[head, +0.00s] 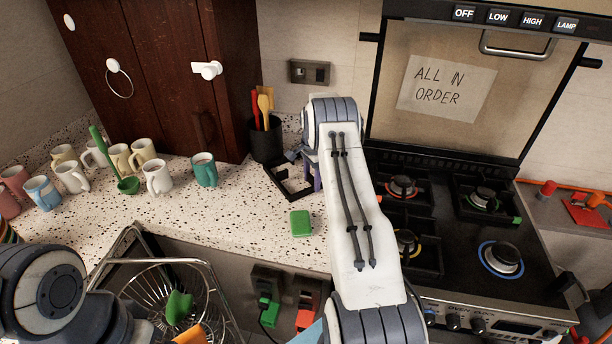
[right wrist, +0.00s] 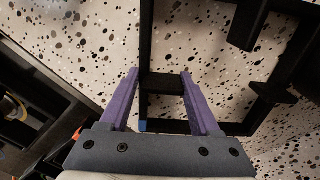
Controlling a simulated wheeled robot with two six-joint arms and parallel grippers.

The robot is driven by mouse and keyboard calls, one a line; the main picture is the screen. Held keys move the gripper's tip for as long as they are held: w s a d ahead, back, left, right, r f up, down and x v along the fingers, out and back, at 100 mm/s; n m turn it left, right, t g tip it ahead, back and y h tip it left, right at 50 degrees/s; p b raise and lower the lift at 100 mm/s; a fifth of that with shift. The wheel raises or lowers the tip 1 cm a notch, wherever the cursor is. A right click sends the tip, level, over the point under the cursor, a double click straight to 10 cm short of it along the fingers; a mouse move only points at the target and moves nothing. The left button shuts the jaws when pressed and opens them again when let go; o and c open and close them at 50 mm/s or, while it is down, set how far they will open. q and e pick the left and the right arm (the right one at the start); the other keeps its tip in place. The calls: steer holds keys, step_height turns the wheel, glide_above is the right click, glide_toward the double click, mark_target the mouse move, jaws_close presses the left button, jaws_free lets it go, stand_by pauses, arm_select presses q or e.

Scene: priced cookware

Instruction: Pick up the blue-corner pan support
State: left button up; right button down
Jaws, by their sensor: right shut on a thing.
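The pan support with the blue corner is a black square frame on the speckled counter, near the utensil pot in the head view (head: 281,188). It also shows large in the right wrist view (right wrist: 146,50), with a small blue patch at one corner. My right gripper (right wrist: 160,76) has its purple fingers on either side of a black bar of this frame, shut on it. In the head view the right gripper (head: 313,172) is mostly hidden by my forearm. I cannot tell whether the frame touches the counter. My left gripper is out of view; only its arm shows at lower left.
The black stove (head: 455,235) is on the right; its blue-ringed burner (head: 501,258) has no support over it. A green block (head: 300,223) lies on the counter before the frame. The utensil pot (head: 266,142) stands behind. Several mugs fill the left counter, above a wire rack (head: 185,264).

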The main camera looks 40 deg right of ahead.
steer(key=shift+r, duration=0.15)
steer(key=shift+r, duration=0.25)
steer(key=r, duration=0.1)
steer(key=r+b, duration=0.2)
steer(key=shift+s+d+r, duration=0.1)
steer(key=shift+s+r, duration=0.15)
steer(key=shift+r, duration=0.05)
steer(key=s+d+r+b, duration=0.1)
steer(key=s+r+b, duration=0.1)
steer(key=s, duration=0.3)
steer(key=s+d+r+b, duration=0.1)
steer(key=s+r, duration=0.3)
steer(key=s, duration=0.2)
steer(key=shift+r+b, duration=0.35)
steer(key=shift+w, duration=0.15)
steer(key=w+f+p, duration=0.1)
steer(key=w+f, duration=0.1)
steer(key=w, duration=0.1)
steer(key=w+a+f+p, duration=0.1)
steer(key=w+f, duration=0.1)
steer(key=w, duration=0.2)
steer(key=w+a+f+p, duration=0.1)
steer(key=w+f+p, duration=0.1)
steer(key=w+f, duration=0.1)
steer(key=shift+w+a, duration=0.1)
steer(key=shift+w, duration=0.55)
step_height(320, 180, down, 3)
steer(key=shift+r+p, duration=0.1)
steer(key=shift+p, duration=0.9)
steer(key=shift+f, duration=0.45)
